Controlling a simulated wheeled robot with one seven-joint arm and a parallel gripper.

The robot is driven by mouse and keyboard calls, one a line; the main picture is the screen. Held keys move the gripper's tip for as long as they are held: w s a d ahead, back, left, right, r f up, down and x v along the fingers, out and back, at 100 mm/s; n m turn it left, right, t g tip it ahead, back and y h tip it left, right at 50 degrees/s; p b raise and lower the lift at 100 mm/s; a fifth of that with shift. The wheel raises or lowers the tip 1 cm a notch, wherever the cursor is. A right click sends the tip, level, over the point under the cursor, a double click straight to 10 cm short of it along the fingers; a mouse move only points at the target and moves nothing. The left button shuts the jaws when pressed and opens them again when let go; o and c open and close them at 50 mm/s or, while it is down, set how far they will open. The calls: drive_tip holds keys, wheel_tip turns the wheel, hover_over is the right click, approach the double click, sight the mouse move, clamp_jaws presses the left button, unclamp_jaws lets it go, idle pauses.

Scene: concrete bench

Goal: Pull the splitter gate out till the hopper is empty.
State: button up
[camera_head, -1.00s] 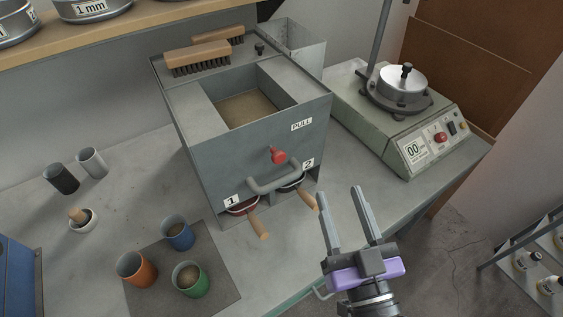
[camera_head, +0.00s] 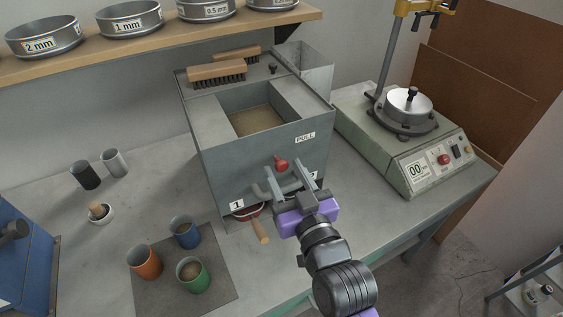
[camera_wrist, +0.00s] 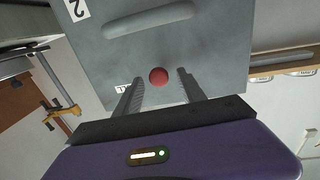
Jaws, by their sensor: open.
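The splitter (camera_head: 225,160) is a grey metal box on the bench, its top hopper holding brown granular material (camera_head: 258,121). A red knob (camera_head: 281,164) sticks out of its front face below a PULL label (camera_head: 305,137); it also shows in the wrist view (camera_wrist: 158,77). My gripper (camera_head: 283,170) is open in front of that face. In the wrist view the knob appears between its fingertips (camera_wrist: 161,78); I cannot tell whether they touch it. A grey bar handle (camera_wrist: 148,19) lies beyond.
Brushes (camera_head: 217,74) lie on the splitter's top. A machine with a round pan (camera_head: 408,108) stands to the right. Orange (camera_head: 145,263), blue (camera_head: 184,232) and green (camera_head: 193,276) cups stand on a dark mat. A sieve shelf (camera_head: 170,38) runs along the back.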

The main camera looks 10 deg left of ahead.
drive_tip(key=shift+x, duration=1.25)
clamp_jaws()
idle(0.5)
